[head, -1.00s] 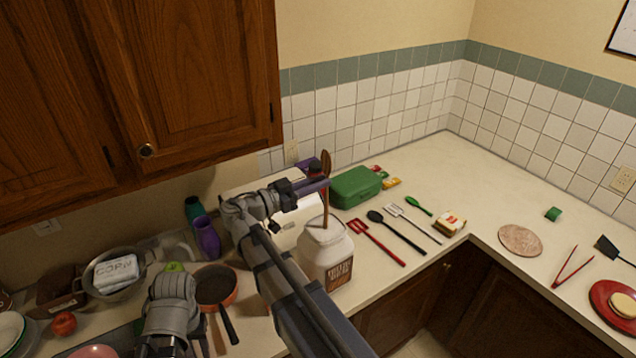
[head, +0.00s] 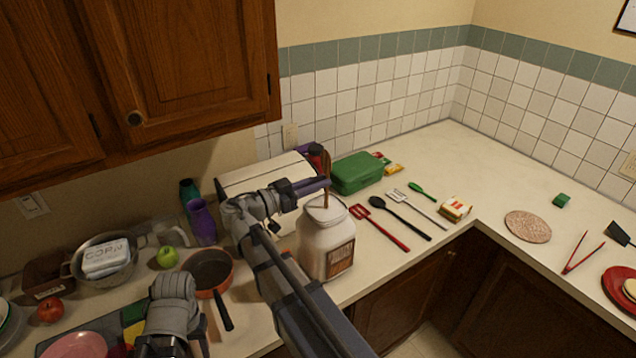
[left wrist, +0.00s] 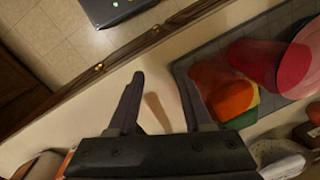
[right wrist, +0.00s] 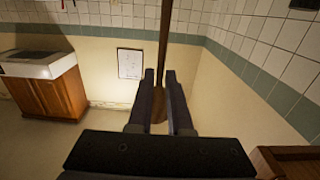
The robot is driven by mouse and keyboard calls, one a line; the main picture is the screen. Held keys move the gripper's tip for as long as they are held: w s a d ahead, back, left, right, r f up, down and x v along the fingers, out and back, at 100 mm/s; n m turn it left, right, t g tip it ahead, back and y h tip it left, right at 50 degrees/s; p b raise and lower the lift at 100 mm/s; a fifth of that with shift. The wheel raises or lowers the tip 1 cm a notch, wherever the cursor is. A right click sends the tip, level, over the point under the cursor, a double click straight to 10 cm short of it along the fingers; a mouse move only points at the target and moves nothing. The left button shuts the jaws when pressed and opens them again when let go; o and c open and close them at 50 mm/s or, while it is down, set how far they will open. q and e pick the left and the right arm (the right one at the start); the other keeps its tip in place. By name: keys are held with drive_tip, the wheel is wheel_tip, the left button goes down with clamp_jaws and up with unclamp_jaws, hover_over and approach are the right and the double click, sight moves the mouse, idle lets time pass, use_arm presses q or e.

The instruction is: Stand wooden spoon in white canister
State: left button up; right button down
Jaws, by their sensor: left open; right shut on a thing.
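The wooden spoon (head: 326,162) is upright, with its wide end up. My right gripper (head: 322,185) is shut on it; the spoon also shows between the fingers in the right wrist view (right wrist: 165,35). The white canister (head: 325,245) stands on the counter with a brown label, directly below the gripper in the head view. My left gripper (left wrist: 158,85) is open and empty above the front of the counter.
A green box (head: 357,173) stands behind the canister. A red slotted turner (head: 380,228) and other utensils lie to its right. A frying pan (head: 212,268), purple vase (head: 202,222) and colander (head: 108,262) crowd the left. The counter's front edge is close to the canister.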

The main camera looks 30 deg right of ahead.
use_arm(q)
drive_tip(key=shift+f+b, duration=1.05)
drive_tip(key=shift+f, duration=0.3)
use_arm(e)
drive_tip(key=shift+f, duration=1.35)
drive_tip(key=c, duration=0.8)
unclamp_jaws()
drive_tip(key=shift+o, duration=0.2)
drive_tip(key=a, duration=0.8)
drive_tip(key=shift+s, duration=0.3)
drive_tip(key=shift+d, duration=0.1)
